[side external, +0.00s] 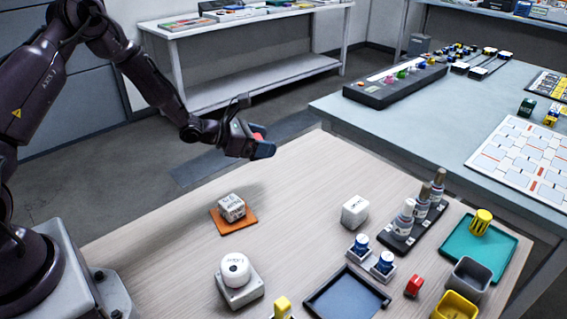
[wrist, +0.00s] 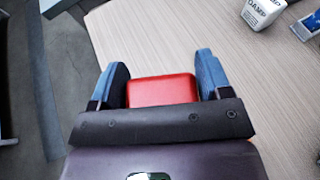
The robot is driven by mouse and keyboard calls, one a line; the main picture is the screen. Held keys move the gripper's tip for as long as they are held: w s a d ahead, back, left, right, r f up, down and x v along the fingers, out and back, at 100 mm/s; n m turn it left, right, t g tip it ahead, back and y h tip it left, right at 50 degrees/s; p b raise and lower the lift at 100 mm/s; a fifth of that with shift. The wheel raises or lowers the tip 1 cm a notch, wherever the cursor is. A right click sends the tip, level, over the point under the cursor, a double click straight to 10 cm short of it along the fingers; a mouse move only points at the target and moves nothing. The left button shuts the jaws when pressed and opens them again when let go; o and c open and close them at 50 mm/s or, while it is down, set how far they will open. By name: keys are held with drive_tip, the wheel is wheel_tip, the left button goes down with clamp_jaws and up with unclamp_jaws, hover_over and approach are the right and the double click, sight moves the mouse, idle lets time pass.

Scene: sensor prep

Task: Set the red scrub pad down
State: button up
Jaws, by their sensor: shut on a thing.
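The red scrub pad (wrist: 162,90) is between the two blue fingers of my gripper (wrist: 161,66) in the wrist view. My gripper is shut on it. In the side view my gripper (side external: 261,147) is in the air near the far left edge of the wooden table (side external: 310,190), and only a small bit of the pad (side external: 258,136) shows. The pad is apart from the tabletop.
A printed cube (side external: 231,207) sits on an orange mat (side external: 222,228). The table's far left part is clear.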

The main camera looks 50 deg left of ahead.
drive_tip(key=w+f, duration=0.2)
drive_tip(key=w, duration=0.2)
hover_over(285, 170)
wheel_tip(285, 170, down, 5)
drive_tip(key=shift+s+f, duration=0.1)
drive_tip(key=shift+f, duration=1.75)
drive_tip(key=shift+f, duration=0.2)
drive_tip(key=o, duration=0.9)
drive_tip(key=shift+r, duration=0.1)
